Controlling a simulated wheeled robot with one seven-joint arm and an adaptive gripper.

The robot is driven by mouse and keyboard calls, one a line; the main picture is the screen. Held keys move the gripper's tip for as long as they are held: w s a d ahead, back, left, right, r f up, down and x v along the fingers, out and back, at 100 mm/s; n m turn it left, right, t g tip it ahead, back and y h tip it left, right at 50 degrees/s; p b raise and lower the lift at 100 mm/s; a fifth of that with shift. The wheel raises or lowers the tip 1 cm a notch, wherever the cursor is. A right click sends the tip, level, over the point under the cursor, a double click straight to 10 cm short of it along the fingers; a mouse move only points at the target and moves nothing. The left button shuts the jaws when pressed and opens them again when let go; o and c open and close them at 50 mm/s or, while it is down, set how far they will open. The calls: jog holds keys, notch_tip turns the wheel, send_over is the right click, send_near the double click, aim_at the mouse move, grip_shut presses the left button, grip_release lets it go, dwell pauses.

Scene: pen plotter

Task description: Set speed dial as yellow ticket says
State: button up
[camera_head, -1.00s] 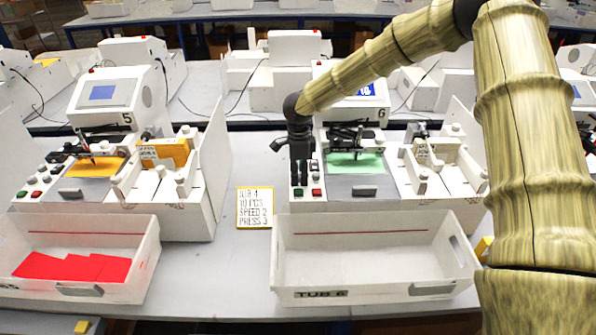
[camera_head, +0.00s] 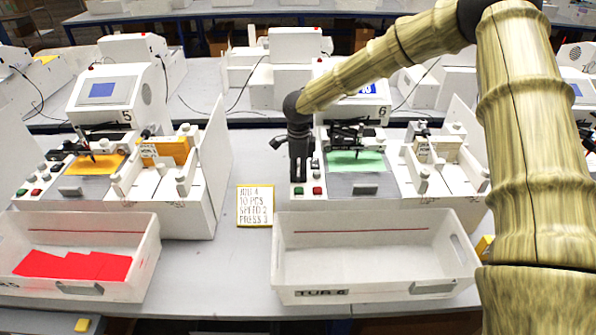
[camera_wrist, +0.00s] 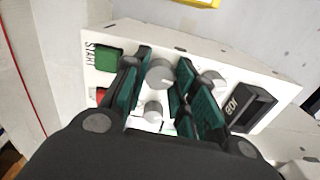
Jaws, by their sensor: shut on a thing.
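The yellow-edged ticket (camera_head: 255,206) lies on the table between the two plotters and reads JOB 4, 10 PCS, SPEED 2, PRESS 3. My gripper (camera_head: 300,178) points down over the control panel at the left of plotter 6. In the wrist view, my gripper (camera_wrist: 162,76) is shut on a round grey dial (camera_wrist: 160,72), with a teal-padded finger on either side. Another grey knob (camera_wrist: 212,78) is to its right, partly behind a finger, and a smaller one (camera_wrist: 152,112) is below it. The dial's label and scale are hidden, so I cannot read its setting.
A green START button (camera_wrist: 109,59), a partly covered red button (camera_wrist: 101,95) and a black JOB block (camera_wrist: 252,107) flank the knobs. Empty TUB 6 (camera_head: 375,292) stands in front. Plotter 6's green sheet (camera_head: 356,162) and pen carriage are right of my gripper.

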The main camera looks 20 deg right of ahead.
aim_at(299, 173)
jog(key=shift+f+m, duration=0.1)
jog(key=shift+m, duration=1)
jog(key=o, duration=1)
jog(key=shift+d, duration=0.1)
jog(key=shift+o, duration=0.2)
jog(key=shift+r, duration=0.25)
notch_tip(299, 173, up, 12)
jog(key=shift+f, duration=0.2)
